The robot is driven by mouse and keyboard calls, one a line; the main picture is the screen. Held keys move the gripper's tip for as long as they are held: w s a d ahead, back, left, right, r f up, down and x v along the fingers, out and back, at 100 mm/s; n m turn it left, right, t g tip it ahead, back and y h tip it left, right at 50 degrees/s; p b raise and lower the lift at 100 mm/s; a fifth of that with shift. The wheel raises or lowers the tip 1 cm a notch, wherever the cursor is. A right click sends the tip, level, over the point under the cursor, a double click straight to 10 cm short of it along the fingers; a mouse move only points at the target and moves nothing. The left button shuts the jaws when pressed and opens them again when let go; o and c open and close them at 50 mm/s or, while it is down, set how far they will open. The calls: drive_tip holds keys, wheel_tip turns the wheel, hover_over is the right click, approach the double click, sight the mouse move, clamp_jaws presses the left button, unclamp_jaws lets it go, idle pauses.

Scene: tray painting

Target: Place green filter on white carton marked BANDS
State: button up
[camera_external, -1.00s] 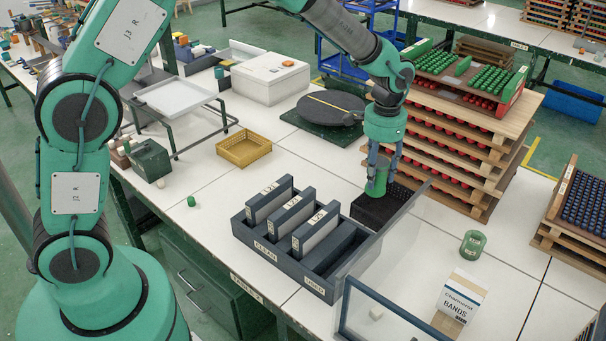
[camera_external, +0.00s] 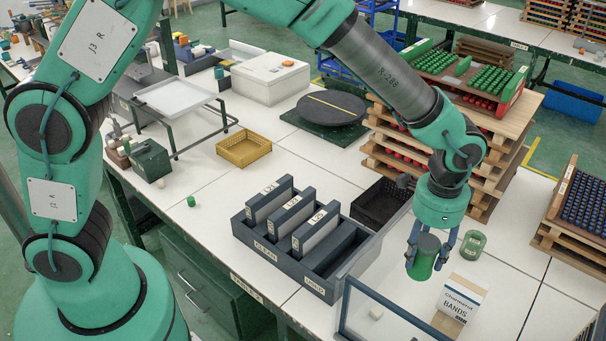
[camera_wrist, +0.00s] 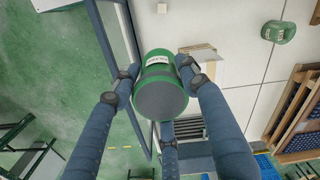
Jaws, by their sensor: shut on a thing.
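My gripper (camera_external: 427,258) is shut on a green filter (camera_external: 421,266), a short cylinder with a dark grey end. It holds the filter in the air, slightly tilted. In the wrist view the filter (camera_wrist: 158,65) shows a white label and sits between the blue fingers. The white carton marked BANDS (camera_external: 461,298) stands upright on the table near the front right. In the external view the filter appears up and left of the carton, apart from it. In the wrist view a white and brown shape behind the filter is partly hidden; I cannot tell its outline.
Another green cylinder (camera_external: 472,244) stands on the table behind the carton. A clear framed panel (camera_external: 392,317) stands left of the carton. A grey rack (camera_external: 306,238) with labelled slabs and a black crate (camera_external: 377,207) lie further left. Stacked wooden trays (camera_external: 490,205) rise behind.

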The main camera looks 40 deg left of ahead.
sight(420, 264)
wheel_tip(420, 264, down, 4)
drive_tip(key=shift+w+a+f, duration=0.15)
drive_tip(key=shift+f, duration=0.1)
drive_tip(key=w+d+f, duration=0.1)
drive_tip(key=w+d, duration=0.9)
drive_tip(key=w, duration=0.2)
drive_tip(key=shift+d+f+p, duration=0.2)
drive_tip(key=shift+f+p, duration=0.05)
drive_tip(key=shift+p, duration=0.05)
idle(0.5)
drive_tip(key=shift+f, duration=1.75)
drive_tip(key=shift+f, duration=0.15)
drive_tip(key=o, duration=1.3)
drive_tip(key=shift+c, duration=0.2)
